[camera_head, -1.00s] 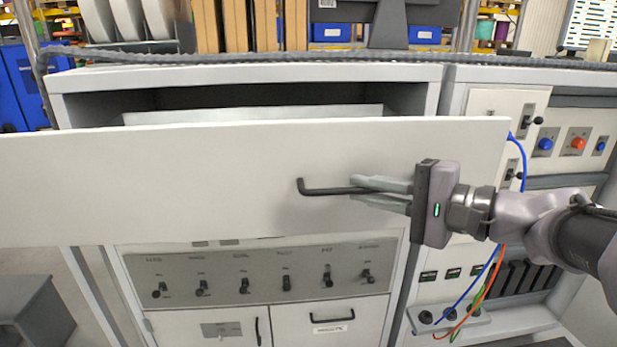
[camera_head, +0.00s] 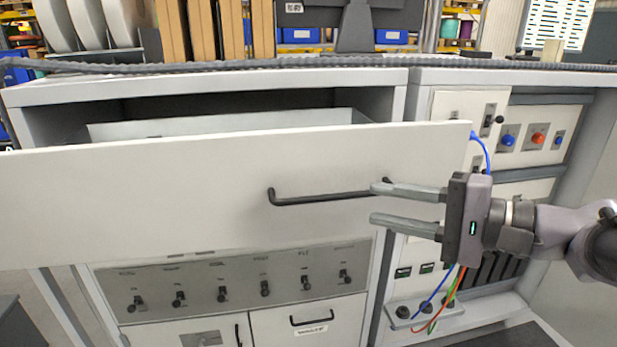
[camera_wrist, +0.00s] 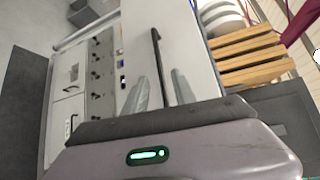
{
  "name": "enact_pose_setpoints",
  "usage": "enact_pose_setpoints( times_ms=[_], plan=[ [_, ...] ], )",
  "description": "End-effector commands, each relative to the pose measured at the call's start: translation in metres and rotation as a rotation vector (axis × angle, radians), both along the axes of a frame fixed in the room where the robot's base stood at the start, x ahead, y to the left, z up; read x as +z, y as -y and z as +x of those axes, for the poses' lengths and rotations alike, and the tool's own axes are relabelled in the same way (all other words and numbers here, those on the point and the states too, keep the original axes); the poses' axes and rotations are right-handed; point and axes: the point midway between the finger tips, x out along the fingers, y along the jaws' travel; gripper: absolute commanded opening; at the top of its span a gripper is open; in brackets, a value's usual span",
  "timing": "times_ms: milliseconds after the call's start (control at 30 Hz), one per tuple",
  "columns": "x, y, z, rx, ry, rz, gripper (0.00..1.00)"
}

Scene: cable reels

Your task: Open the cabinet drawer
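The wide white drawer front (camera_head: 150,195) stands pulled out from the upper part of the cabinet, with the drawer's grey inner edge (camera_head: 230,124) showing behind it. Its dark bar handle (camera_head: 320,198) is on the right part of the front. My gripper (camera_head: 375,204) is at the handle's right end, with its two fingers spread apart and nothing held between them. The upper fingertip overlaps the handle's right end in the head view; whether it touches cannot be told. In the wrist view the handle (camera_wrist: 157,60) lies ahead of the spread fingers (camera_wrist: 160,88).
Below the drawer is a switch panel (camera_head: 235,283) with several toggles, and lower doors with handles. To the right, a panel carries blue and orange knobs (camera_head: 538,139) and hanging cables (camera_head: 445,298). Reels and brown boards (camera_head: 215,30) stand on top of the cabinet.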

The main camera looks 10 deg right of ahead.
Motion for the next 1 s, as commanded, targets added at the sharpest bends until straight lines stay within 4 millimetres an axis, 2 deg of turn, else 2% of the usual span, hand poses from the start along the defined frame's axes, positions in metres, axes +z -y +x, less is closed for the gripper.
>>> enact_pose_setpoints(
  times_ms=[100, 300, 467, 800, 867, 900, 967, 1000],
  plan=[
    [0.009, 0.029, -0.026, -0.009, -0.001, 0.002, 0.32],
    [0.013, 0.057, -0.055, -0.002, 0.000, 0.000, 0.32],
    [0.013, 0.063, -0.062, 0.000, -0.001, 0.001, 0.32],
    [0.012, 0.063, -0.062, 0.001, 0.000, 0.000, 0.32],
    [0.010, 0.058, -0.062, 0.010, -0.011, -0.007, 0.32],
    [0.005, 0.048, -0.062, 0.031, -0.036, -0.025, 0.32],
    [-0.013, 0.018, -0.064, 0.095, -0.117, -0.084, 0.32],
    [-0.031, -0.010, -0.069, 0.152, -0.195, -0.151, 0.32]
  ],
)
